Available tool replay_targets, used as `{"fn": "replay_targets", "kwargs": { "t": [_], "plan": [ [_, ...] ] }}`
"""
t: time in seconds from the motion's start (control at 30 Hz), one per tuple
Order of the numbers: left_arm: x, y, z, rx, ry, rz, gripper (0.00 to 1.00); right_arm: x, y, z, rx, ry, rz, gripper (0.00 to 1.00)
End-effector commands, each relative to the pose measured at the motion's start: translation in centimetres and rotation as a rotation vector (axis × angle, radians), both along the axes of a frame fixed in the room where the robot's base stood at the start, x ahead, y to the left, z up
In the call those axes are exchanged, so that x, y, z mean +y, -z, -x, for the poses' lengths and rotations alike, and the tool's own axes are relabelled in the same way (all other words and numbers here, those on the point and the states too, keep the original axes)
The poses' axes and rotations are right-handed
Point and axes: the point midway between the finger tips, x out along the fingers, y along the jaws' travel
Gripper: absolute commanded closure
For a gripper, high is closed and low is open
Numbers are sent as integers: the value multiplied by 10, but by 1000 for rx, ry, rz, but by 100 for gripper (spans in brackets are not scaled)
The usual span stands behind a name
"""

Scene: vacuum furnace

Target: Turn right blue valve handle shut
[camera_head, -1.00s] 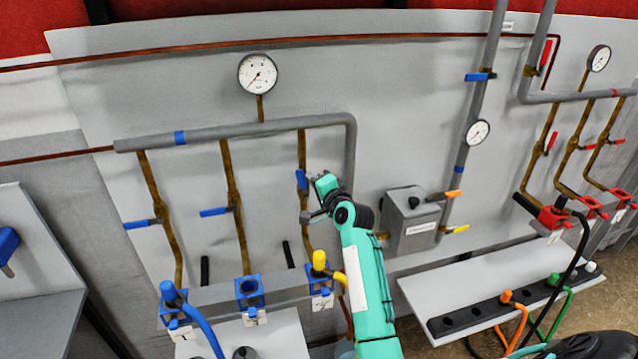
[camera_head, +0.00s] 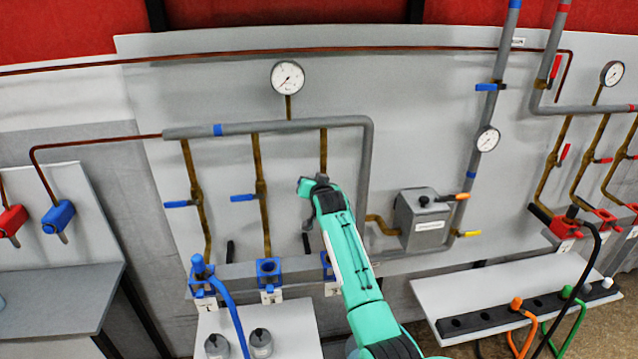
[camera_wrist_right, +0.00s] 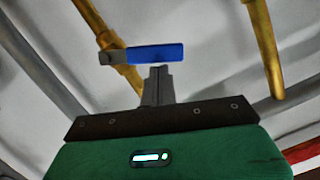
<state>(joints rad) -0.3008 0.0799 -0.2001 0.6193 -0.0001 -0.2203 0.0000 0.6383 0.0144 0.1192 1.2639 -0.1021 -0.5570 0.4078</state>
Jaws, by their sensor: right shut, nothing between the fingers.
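The right blue valve handle (camera_wrist_right: 155,53) shows in the right wrist view, lying crosswise to its brass pipe (camera_wrist_right: 95,22), with its grey end at the pipe. In the head view my right gripper (camera_head: 311,184) is in front of the third brass pipe. My left gripper is not in view.
The left blue handle (camera_head: 178,204) and middle blue handle (camera_head: 243,198) both lie crosswise to their pipes. A gauge (camera_head: 288,78) sits above. A grey box (camera_head: 422,218) and a thick grey pipe (camera_head: 367,165) are close to the right of my arm. Blue sockets (camera_head: 269,268) line the ledge below.

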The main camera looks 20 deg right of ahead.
Motion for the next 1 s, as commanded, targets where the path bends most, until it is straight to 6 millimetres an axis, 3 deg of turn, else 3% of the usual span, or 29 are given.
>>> {"fn": "replay_targets", "kwargs": {
  "t": [0.17,0.47,0.77,0.8,1.0],
  "plan": [
    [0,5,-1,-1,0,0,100,8,10,-3,36,-1,146,100],
    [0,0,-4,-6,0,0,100,5,3,-3,33,1,134,100],
    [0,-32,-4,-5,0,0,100,-4,-41,-10,34,0,137,100],
    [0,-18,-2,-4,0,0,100,-2,-29,-2,34,-1,137,100],
    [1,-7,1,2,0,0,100,3,-35,25,33,-1,136,100]
  ]
}}
